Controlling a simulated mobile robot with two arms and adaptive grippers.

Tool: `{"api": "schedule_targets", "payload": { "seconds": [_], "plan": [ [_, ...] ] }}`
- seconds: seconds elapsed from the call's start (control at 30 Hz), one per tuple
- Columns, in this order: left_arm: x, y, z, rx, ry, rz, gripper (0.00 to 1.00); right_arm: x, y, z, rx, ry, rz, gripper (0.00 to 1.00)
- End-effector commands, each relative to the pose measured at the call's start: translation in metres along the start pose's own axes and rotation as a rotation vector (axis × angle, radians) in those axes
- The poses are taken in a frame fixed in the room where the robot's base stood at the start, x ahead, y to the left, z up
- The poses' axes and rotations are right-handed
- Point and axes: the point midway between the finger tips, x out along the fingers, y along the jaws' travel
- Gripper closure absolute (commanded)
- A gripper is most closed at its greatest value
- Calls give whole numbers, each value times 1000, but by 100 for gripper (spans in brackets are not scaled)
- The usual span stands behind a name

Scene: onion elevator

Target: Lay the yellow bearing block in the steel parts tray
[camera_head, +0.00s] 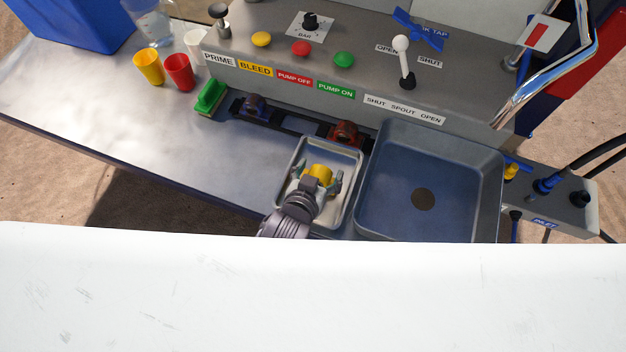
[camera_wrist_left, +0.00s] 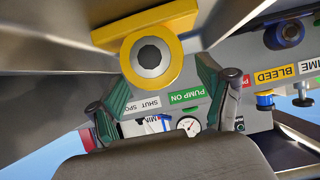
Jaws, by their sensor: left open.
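The steel parts tray (camera_head: 350,214) stands on the bench, left of the sink basin. The yellow bearing block (camera_head: 320,172) shows inside the tray's outline and appears to rest in it. It also shows large at the top of the left wrist view (camera_wrist_left: 182,66), with its round grey bore facing the camera. My left gripper (camera_head: 319,178) is over the tray with its fingers spread, one on each side of the block. In the left wrist view the open fingers (camera_wrist_left: 165,105) stand apart. The block's underside is hidden. My right gripper is not in view.
A dark rail (camera_head: 290,121) behind the tray bears a red block (camera_head: 345,134) and a dark bluish block (camera_head: 255,105). A green brush (camera_head: 211,96) and cups (camera_head: 179,72) stand to the left. The basin (camera_head: 470,155) is close on the right. The left bench is clear.

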Motion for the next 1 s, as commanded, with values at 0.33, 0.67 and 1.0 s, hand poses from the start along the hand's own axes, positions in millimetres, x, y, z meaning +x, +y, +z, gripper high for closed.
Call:
{"api": "schedule_targets", "payload": {
  "seconds": [0.33, 0.67, 1.0],
  "plan": [
    [-68, 1, 4, -1, -4, 1, 21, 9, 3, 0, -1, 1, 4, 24],
    [-114, 0, 2, 0, -2, 0, 21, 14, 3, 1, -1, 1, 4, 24],
    [-118, 0, 1, 1, -1, 0, 21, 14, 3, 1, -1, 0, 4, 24]
  ]
}}
